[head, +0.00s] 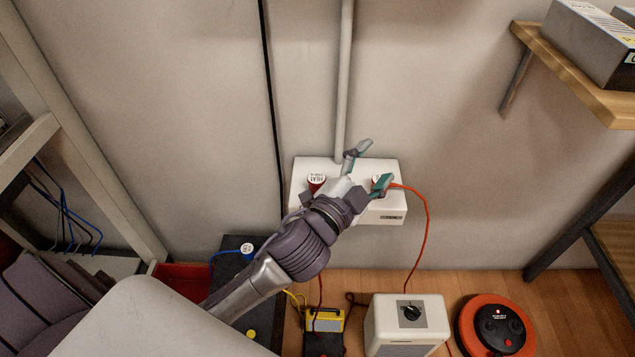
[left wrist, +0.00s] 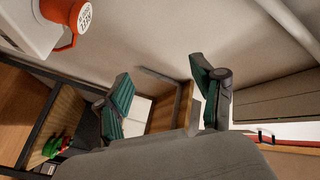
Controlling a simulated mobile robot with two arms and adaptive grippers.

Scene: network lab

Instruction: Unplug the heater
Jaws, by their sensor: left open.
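The white outlet box (head: 393,214) is on the wall. A dark red plug (head: 316,184) with a white round cap lettered "HEAT" stands in its left part. An orange plug with a white label shows in the left wrist view (left wrist: 68,22), seated in the box; its orange cord runs from the box's right part. My left gripper (head: 373,165) is open in front of the box's right half, and its lower finger covers much of the orange plug in the head view. In the left wrist view nothing is between the fingers (left wrist: 165,95). The white box with a black knob (head: 405,328), seemingly the heater, stands on the floor. My right gripper is not seen.
An orange round device (head: 495,325) is on the floor at right. A yellow-and-black device (head: 326,320) and a dark block with a blue plug (head: 247,250) stand below. A shelf (head: 585,75) juts out at upper right; a rack frame is at left.

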